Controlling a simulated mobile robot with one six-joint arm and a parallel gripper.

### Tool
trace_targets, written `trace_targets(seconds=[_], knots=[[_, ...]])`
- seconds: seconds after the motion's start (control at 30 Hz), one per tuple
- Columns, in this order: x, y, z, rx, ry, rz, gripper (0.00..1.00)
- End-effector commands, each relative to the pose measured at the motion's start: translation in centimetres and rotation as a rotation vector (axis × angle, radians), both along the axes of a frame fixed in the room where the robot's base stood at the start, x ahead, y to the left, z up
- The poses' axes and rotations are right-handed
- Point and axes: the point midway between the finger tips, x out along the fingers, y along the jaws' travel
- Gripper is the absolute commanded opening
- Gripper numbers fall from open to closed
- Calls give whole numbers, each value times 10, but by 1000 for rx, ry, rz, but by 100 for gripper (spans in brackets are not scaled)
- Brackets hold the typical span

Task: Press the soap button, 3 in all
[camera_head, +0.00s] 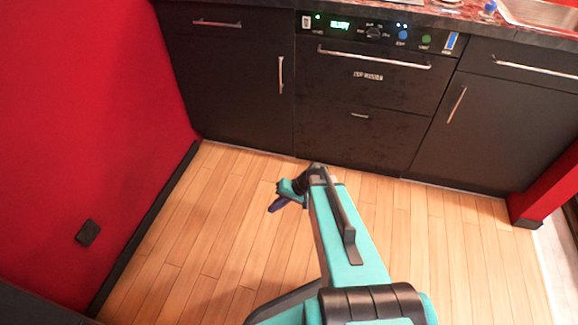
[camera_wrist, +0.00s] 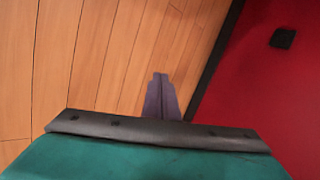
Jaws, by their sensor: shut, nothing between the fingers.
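A black dishwasher-like machine (camera_head: 365,85) is built into the dark cabinets at the back of the head view. Its control panel (camera_head: 345,25) has a lit green display, a dark knob, a round blue button (camera_head: 404,35), a round green button (camera_head: 425,39) and a blue-and-white piece at the right end. The labels are too small to read, so I cannot tell which is the soap button. My gripper (camera_head: 276,206) is shut and empty, with purple fingers, well in front of and below the panel. The fingers also show in the wrist view (camera_wrist: 162,95), over the wood floor.
Dark cabinets with metal handles flank the machine, under a dark countertop (camera_head: 465,27) with a sink at the right. A small blue-topped item (camera_head: 488,8) stands near the sink. A red wall (camera_head: 80,110) is on the left. The wood floor (camera_head: 440,235) is clear.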

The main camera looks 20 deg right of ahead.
Motion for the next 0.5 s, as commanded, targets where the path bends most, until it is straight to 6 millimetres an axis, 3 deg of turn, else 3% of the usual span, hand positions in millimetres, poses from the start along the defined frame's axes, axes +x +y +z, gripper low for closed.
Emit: trace_targets(seconds=[0.03,0.2,0.5], knots=[[-18,15,-13,-21,41,36,0],[-77,48,-52,-117,179,158,0],[-192,74,-103,-342,400,395,0]])
